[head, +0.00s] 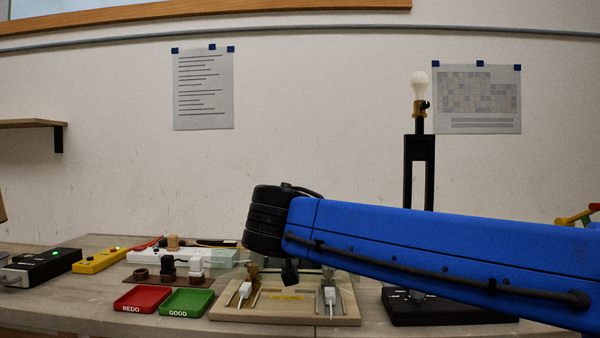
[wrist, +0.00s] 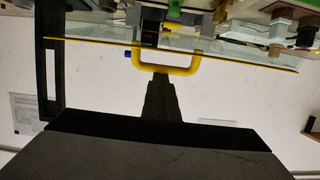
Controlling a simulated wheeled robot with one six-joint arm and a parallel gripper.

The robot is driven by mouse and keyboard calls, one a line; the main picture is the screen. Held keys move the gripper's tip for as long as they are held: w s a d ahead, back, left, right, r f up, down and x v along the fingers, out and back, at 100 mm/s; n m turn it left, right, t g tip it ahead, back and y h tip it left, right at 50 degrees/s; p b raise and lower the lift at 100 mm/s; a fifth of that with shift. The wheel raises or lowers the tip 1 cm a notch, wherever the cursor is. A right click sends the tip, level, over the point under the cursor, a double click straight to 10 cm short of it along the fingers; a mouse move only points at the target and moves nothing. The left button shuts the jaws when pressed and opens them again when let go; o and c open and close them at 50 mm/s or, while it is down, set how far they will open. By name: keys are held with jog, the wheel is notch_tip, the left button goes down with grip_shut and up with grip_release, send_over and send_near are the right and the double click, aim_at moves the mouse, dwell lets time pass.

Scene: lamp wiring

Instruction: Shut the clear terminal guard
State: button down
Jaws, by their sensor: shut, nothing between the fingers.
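The clear guard (wrist: 225,58) shows in the wrist view as a thin see-through panel with a dark and yellow edge, slanting across the upper part. Its yellow U-shaped handle (wrist: 193,62) stands out from that edge. My gripper (wrist: 158,82) comes up from the bottom of the wrist view, shut and empty. Its tip overlaps the handle's bar; I cannot tell whether they touch. In the head view my gripper (head: 290,272) is a small dark shape below the blue arm, above the wooden fixture.
The wooden fixture (head: 225,313) holds white connectors. Left of it are a green tray (head: 187,303), a red tray (head: 142,299), a white power strip (head: 150,255) and a yellow box (head: 100,260). A lamp (head: 419,90) on a black stand rises behind my arm.

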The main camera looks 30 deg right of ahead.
jog(key=f, duration=0.2)
jog(key=s+a+f, duration=0.1)
jog(key=f, duration=0.2)
jog(key=s+f, duration=0.1)
jog(key=f, duration=0.1)
jog(key=shift+s+a+f, duration=0.25)
jog(key=shift+a+f, duration=0.05)
jog(key=shift+f, duration=0.1)
jog(key=shift+s+f, duration=0.1)
jog(key=shift+f, duration=0.75)
jog(key=shift+a, duration=0.1)
jog(key=shift+r, duration=0.1)
jog(key=r, duration=0.6)
jog(key=shift+s+a+r, duration=0.2)
jog(key=shift+s, duration=0.05)
jog(key=s+a+f, duration=0.4)
jog(key=s+f, duration=0.1)
jog(key=s, duration=0.2)
jog(key=shift+a, duration=0.35)
jog(key=shift+f, duration=0.1)
